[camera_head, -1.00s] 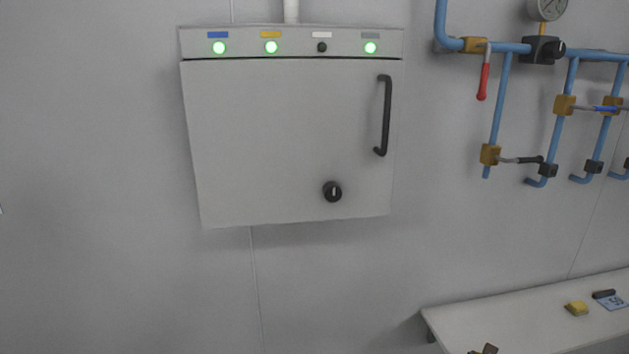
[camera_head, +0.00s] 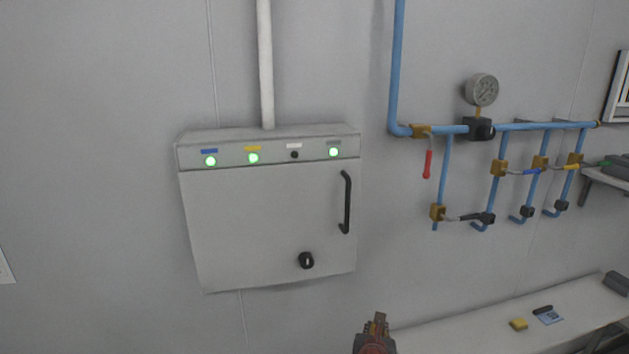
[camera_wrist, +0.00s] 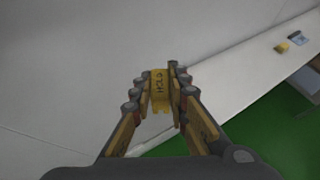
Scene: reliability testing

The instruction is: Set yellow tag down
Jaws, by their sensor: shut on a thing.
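The yellow tag (camera_wrist: 159,96), with dark lettering that seems to read HOLD, is pinched between the two fingertips of my gripper (camera_wrist: 158,80) in the wrist view. The tag stands roughly upright, seen face on. Behind it are the grey wall and the left end of the white bench (camera_wrist: 225,86); I cannot tell its height over the bench. In the head view only the top of my gripper (camera_head: 376,330) shows at the bottom edge, left of the bench (camera_head: 470,333), and the tag cannot be made out there.
A yellow block (camera_head: 518,324), a blue card (camera_head: 548,317) and a dark object (camera_head: 543,309) lie on the bench. A grey cabinet (camera_head: 265,220) with green lamps hangs on the wall. Blue pipes (camera_head: 445,180) with valves are to its right. Much of the bench near its left end is bare.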

